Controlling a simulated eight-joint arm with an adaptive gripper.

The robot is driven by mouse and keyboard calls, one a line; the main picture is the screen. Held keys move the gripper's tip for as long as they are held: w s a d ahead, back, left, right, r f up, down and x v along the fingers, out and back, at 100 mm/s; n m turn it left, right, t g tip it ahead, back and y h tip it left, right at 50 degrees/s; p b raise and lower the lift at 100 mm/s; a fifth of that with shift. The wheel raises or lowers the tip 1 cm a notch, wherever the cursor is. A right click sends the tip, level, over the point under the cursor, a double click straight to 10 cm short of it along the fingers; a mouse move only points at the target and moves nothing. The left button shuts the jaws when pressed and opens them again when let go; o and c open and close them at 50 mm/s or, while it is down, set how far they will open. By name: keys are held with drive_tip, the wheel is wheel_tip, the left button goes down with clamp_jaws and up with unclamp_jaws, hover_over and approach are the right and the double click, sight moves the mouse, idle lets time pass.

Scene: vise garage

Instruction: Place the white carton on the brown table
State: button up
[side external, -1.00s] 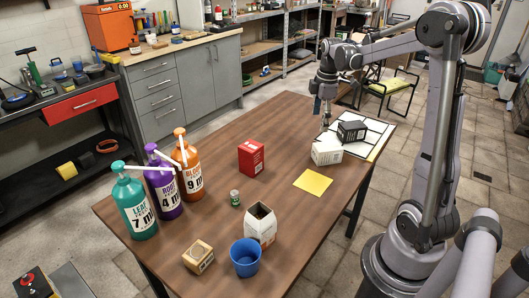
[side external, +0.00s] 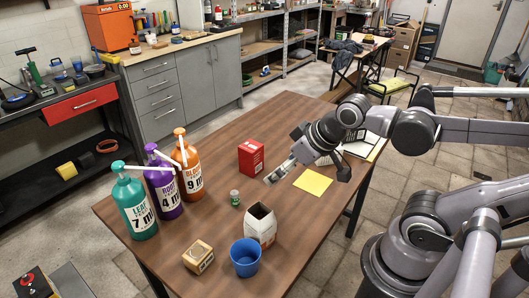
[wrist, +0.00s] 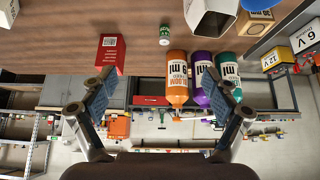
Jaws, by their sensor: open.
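An open-topped white carton (side external: 260,225) stands on the brown table (side external: 220,180) near its front edge. Its open end also shows at the top of the wrist view (wrist: 207,20). A second, smaller white box stood by the white mat in the earlier side view; my arm now mostly hides that spot. My gripper (side external: 279,173) is over the table, right of the red box (side external: 251,157) and left of the yellow sheet (side external: 313,182). In the wrist view its fingers (wrist: 161,92) are spread wide with nothing between them.
A blue cup (side external: 245,257), a wooden box (side external: 198,256) and a small green can (side external: 235,198) stand near the open carton. Green, purple and orange pump bottles (side external: 188,165) line the left side. The white mat (side external: 372,142) is partly hidden.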

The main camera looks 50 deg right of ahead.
idle(0.4)
drive_tip(key=d+f+m+g+h, duration=0.15)
drive_tip(key=d+f+m, duration=0.25)
drive_tip(key=d, duration=1.2)
drive_tip(key=d+f+m+g+h, duration=0.1)
drive_tip(key=d+f+m+g, duration=0.2)
drive_tip(key=d, duration=1.4)
drive_tip(key=shift+m+t+h, duration=0.25)
drive_tip(key=shift+m+t, duration=0.25)
drive_tip(key=shift+t, duration=0.05)
drive_tip(key=shift+w+a+x, duration=0.1)
drive_tip(key=shift+x, duration=1.65)
drive_tip(key=shift+w+a+x, duration=0.1)
drive_tip(key=shift+x, duration=1.65)
drive_tip(key=shift+w+a+x, duration=0.1)
drive_tip(key=shift+a+x, duration=0.05)
drive_tip(key=shift+x, duration=1.6)
drive_tip(key=c, duration=1.4)
drive_tip(key=shift+r, duration=0.15)
